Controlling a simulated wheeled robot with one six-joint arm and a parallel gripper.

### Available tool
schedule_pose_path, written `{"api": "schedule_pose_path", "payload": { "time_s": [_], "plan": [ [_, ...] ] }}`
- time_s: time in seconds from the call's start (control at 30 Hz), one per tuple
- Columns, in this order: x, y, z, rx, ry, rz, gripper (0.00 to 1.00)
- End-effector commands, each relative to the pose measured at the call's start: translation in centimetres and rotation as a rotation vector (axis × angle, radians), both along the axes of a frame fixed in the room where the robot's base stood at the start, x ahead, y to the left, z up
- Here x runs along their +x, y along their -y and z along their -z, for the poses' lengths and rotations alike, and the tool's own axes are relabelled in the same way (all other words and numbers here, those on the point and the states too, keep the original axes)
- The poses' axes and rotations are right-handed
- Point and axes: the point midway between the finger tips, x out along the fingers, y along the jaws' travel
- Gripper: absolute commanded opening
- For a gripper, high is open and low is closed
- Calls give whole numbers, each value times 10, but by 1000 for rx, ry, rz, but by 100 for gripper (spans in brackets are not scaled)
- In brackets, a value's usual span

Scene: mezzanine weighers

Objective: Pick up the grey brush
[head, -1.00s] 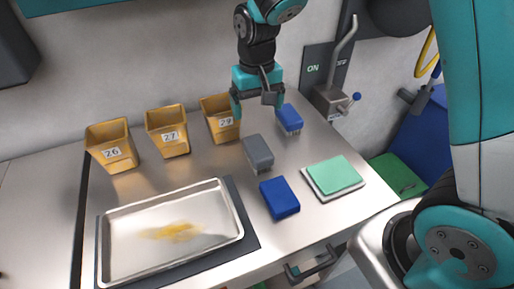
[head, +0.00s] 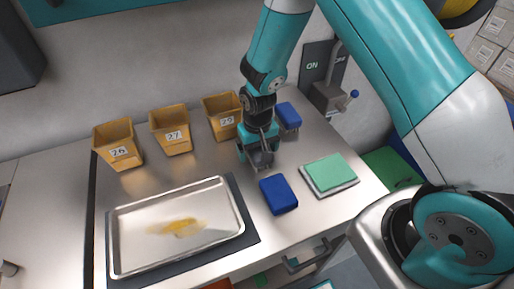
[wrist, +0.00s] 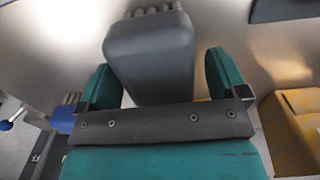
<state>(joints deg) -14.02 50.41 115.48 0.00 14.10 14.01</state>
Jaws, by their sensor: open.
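The grey brush (wrist: 150,55) lies on the steel counter, its block between the two teal fingers of my gripper (wrist: 163,80) in the wrist view. Its bristles show at the top edge of that view. In the head view my gripper (head: 257,158) is low over the brush (head: 262,160) and hides most of it. The jaws are open, with a finger on each side of the block. I cannot tell whether either finger touches it.
A blue brush (head: 288,116) stands behind right. A blue block (head: 278,195) lies in front, and a green pad (head: 331,172) at right. Yellow bins (head: 222,113) stand at the back left. A metal tray (head: 113,240) with a yellow smear lies front left.

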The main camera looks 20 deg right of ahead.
Motion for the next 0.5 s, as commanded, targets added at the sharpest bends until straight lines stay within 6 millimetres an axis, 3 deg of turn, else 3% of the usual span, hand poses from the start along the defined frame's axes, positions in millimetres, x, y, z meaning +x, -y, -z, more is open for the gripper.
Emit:
{"api": "schedule_pose_path", "payload": {
  "time_s": [0.27, 0.5],
  "plan": [
    [0, 0, 4, 0, 1, 0, 92],
    [0, 0, 4, 0, 0, 0, 36]
  ]
}}
